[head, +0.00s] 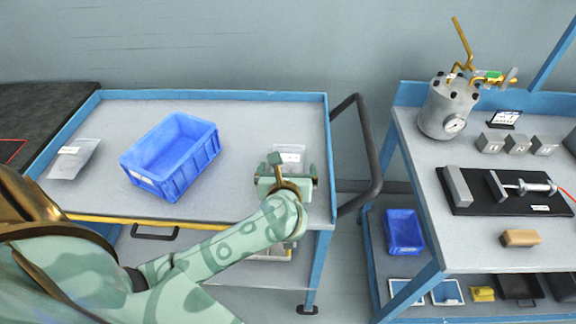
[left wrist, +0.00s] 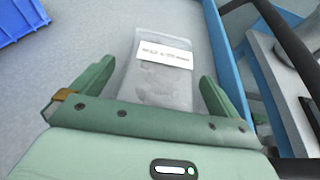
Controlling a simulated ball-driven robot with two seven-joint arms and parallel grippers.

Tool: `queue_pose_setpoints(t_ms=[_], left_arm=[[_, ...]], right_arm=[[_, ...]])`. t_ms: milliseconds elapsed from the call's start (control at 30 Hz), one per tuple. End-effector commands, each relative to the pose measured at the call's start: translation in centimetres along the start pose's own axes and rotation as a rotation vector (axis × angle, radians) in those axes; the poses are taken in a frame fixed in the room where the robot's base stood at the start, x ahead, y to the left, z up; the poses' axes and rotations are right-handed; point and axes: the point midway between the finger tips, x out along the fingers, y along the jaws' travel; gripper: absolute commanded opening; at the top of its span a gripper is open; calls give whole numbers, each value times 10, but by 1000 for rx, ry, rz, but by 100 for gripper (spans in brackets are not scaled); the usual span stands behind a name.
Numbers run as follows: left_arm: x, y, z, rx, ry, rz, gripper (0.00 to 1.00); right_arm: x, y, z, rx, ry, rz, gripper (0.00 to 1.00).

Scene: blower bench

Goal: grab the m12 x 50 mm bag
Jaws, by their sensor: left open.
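A clear flat bag with a white label lies on the grey cart top, in the head view (head: 290,150) just beyond my left gripper and in the left wrist view (left wrist: 160,85) between its fingers. The label print is too small to read surely. My left gripper (head: 287,174) is open over the near end of this bag, one finger on each side; it also shows in the left wrist view (left wrist: 156,76). Its body hides part of the bag. A second clear bag (head: 75,160) with a white label lies at the cart's left. My right gripper is not in view.
A blue bin (head: 172,152) stands on the cart, left of my gripper. The cart has a raised blue rim (head: 215,96) and a dark handle (head: 372,150) at right. A workbench (head: 470,238) with a metal cylinder (head: 448,108) stands further right.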

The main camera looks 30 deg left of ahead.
Motion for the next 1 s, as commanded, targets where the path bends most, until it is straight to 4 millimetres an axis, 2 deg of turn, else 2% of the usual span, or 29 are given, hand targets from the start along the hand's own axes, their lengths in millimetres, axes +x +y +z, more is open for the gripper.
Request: queue_pose_setpoints(t_ms=[100, 300, 333, 600, 767, 867, 1000], left_arm=[[0, 0, 1, 0, -1, 0, 100], [-1, 0, 0, 0, -1, 0, 44], [-1, 0, 0, 0, -1, 0, 38], [-2, 0, 3, 0, -4, -1, 38], [-6, 0, 16, -3, -6, -1, 38], [-14, 0, 32, -4, -8, -2, 38], [-43, 11, 52, -4, -6, -2, 38]], right_arm=[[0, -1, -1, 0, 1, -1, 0], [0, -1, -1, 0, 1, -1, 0], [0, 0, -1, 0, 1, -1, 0], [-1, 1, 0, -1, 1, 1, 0], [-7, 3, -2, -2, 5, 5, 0], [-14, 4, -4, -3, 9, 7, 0], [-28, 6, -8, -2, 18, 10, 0]])
